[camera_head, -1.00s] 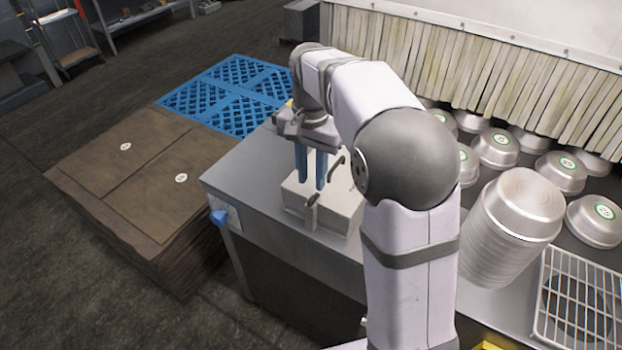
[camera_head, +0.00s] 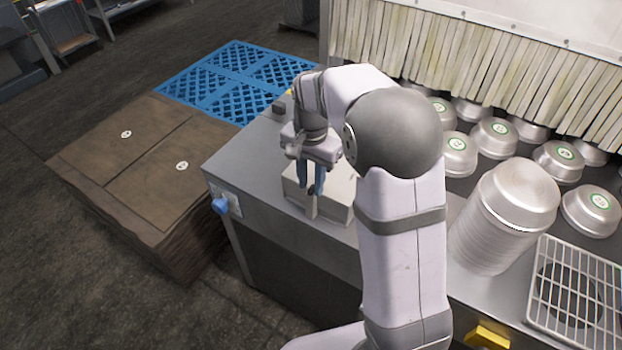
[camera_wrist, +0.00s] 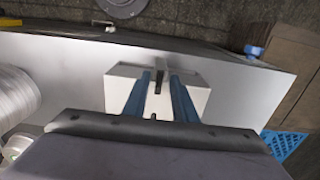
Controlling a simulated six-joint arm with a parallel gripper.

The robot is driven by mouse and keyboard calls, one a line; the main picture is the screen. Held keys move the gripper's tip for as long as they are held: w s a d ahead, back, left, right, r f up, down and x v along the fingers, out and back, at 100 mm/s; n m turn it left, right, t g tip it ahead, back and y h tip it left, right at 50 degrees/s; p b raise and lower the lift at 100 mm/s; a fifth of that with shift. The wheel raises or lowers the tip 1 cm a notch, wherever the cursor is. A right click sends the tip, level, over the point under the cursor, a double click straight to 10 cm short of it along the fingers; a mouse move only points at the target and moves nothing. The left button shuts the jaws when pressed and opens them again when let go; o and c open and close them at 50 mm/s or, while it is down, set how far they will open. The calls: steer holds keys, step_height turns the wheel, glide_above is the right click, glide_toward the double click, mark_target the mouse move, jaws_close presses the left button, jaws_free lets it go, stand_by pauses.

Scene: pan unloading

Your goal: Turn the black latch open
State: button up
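A pale box (camera_head: 338,197) sits on the grey metal counter. It also shows in the wrist view (camera_wrist: 117,92). A small black latch (camera_wrist: 158,80) is on the box, between the two blue fingers in the wrist view. In the head view, the latch (camera_head: 311,189) is mostly hidden by the fingers. My gripper (camera_head: 310,186) points down at the front part of the box. In the wrist view, my gripper (camera_wrist: 161,76) is open, with a finger on each side of the latch and gaps showing. A second small dark part (camera_wrist: 153,116) shows nearer the gripper body.
A stack of metal pans (camera_head: 500,220) and a wire rack (camera_head: 575,290) stand on the right. Several pans with green labels lie before the strip curtain (camera_head: 450,50). A cardboard stack (camera_head: 130,170) and blue pallet (camera_head: 235,85) are left of the counter.

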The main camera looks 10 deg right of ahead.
steer(key=shift+f, duration=0.1)
jaws_close()
steer(key=shift+n, duration=0.4)
steer(key=n, duration=0.2)
steer(key=shift+n+p, duration=0.4)
steer(key=n, duration=0.4)
steer(key=shift+n+p, duration=0.3)
steer(key=shift+p, duration=0.05)
steer(key=n, duration=0.5)
steer(key=shift+p, duration=0.35)
steer(key=n, duration=0.4)
steer(key=shift+n, duration=0.3)
